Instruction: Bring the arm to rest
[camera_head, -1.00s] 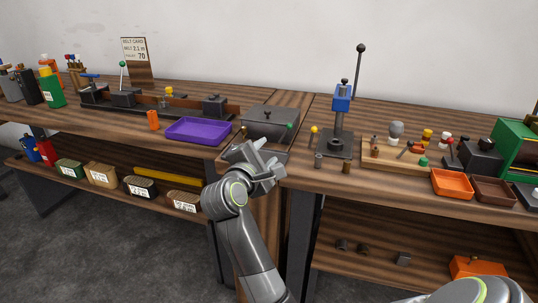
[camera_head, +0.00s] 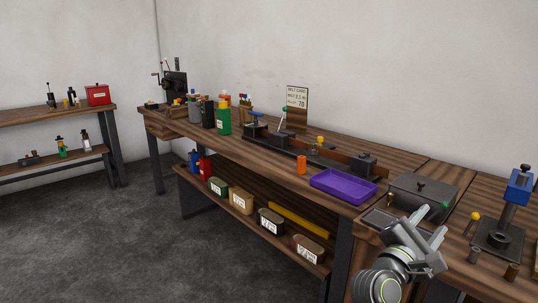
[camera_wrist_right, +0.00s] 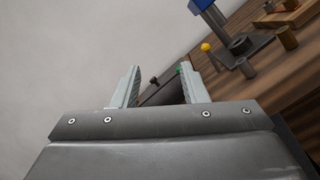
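My right gripper (camera_head: 429,227) is in the lower right of the head view, in front of the dark lidded box (camera_head: 425,190) and over the workbench's front part. In the right wrist view its two fingers (camera_wrist_right: 163,88) stand apart with nothing held between them. Part of the dark box (camera_wrist_right: 163,92) shows beyond the gap. I cannot tell whether the gripper touches anything. My left gripper is not in view.
A purple tray (camera_head: 343,187) lies left of the gripper and a blue-headed press (camera_head: 518,187) stands right. An orange cylinder (camera_head: 301,164) and a green bottle (camera_head: 223,120) stand farther left. Labelled bins (camera_head: 241,200) sit on the lower shelf. The floor at left is clear.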

